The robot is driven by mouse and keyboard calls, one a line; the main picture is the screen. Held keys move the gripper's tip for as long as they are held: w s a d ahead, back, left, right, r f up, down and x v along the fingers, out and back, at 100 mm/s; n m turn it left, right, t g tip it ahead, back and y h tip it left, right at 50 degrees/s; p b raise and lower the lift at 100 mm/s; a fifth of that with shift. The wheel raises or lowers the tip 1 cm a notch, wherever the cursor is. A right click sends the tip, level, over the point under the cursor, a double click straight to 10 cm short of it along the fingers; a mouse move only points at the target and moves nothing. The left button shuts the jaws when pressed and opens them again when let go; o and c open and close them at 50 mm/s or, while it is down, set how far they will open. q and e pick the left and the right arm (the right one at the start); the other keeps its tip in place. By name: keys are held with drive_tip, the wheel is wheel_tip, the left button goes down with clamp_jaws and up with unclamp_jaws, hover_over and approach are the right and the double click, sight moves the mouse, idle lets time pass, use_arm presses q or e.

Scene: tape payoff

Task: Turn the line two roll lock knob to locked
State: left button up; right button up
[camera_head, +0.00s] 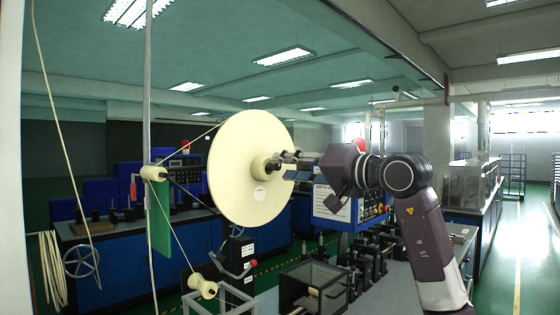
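A large cream tape roll (235,190) stands upright as a disc in the middle of the view. A pale hub (264,169) sticks out from its face. My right gripper (277,160) comes in from the right, with its fingertips at the hub's outer end. The lock knob cannot be made out apart from the hub and fingers. Whether the fingers touch or grip anything is too small to tell. My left gripper is not in view.
A cream guide roller (154,173) and a lower spool (203,286) carry the tape on the left. A blue control box (333,205) with buttons stands behind my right arm. A dark open-topped box (313,285) is below. Thin upright posts stand left.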

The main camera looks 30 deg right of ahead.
sight(275, 166)
drive_tip(key=shift+x, duration=1.15)
clamp_jaws()
